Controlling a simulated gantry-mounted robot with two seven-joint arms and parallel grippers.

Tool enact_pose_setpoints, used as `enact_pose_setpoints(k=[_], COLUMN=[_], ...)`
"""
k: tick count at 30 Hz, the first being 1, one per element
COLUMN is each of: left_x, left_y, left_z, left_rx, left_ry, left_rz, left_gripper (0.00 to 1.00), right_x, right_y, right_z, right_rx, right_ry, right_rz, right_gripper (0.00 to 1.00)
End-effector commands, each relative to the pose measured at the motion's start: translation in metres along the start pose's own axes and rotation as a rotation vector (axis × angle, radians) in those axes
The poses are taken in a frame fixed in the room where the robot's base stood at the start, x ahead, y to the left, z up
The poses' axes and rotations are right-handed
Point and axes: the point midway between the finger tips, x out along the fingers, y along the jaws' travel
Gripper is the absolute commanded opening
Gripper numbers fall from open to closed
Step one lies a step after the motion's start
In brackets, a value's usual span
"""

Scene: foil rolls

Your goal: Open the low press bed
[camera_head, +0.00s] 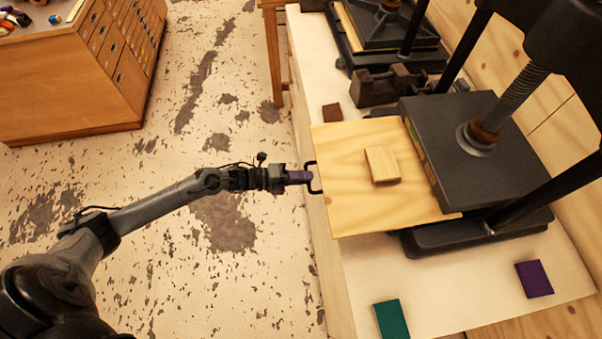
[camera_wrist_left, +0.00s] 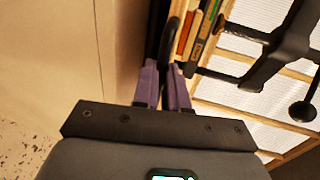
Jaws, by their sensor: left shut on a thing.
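The press bed (camera_head: 350,203) is a pale wooden board that sticks out to the left from under the dark press plate (camera_head: 468,150), over the bench edge. A small wooden block (camera_head: 382,165) lies on it. A dark handle (camera_head: 317,178) is on the bed's left edge. My left gripper (camera_head: 303,177) is shut on this handle. In the left wrist view, the purple fingers of the left gripper (camera_wrist_left: 166,78) close around the dark handle (camera_wrist_left: 176,38). My right gripper is not in view.
A second press (camera_head: 385,30) stands farther back on the white bench. A small vise (camera_head: 385,85), a brown block (camera_head: 331,112), a green block (camera_head: 391,319) and a purple block (camera_head: 534,279) sit on the bench. A wooden drawer cabinet (camera_head: 70,95) is at back left. The floor between is clear.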

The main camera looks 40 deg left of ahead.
Motion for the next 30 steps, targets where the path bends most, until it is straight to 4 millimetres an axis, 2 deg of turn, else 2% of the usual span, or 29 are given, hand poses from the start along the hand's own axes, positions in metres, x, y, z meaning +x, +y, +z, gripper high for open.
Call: enact_pose_setpoints(k=[14, 15, 19, 30], left_x=[-0.0002, -0.0002, -0.0001, -0.0036], left_y=[0.0005, 0.0005, 0.0004, 0.0009], left_z=[-0.0009, -0.0009, -0.001, -0.0015], left_rx=[0.002, 0.002, 0.002, 0.001], left_ry=[0.008, 0.008, 0.008, 0.009], left_rz=[0.002, 0.002, 0.001, 0.001], left_gripper=[0.0, 0.18, 0.37, 0.37], right_x=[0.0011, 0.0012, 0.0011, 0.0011], right_y=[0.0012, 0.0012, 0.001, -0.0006], right_z=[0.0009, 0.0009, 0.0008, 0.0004], right_rx=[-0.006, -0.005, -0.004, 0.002], right_ry=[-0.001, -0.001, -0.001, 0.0], right_rz=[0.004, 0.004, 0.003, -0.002], right_gripper=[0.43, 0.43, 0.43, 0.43])
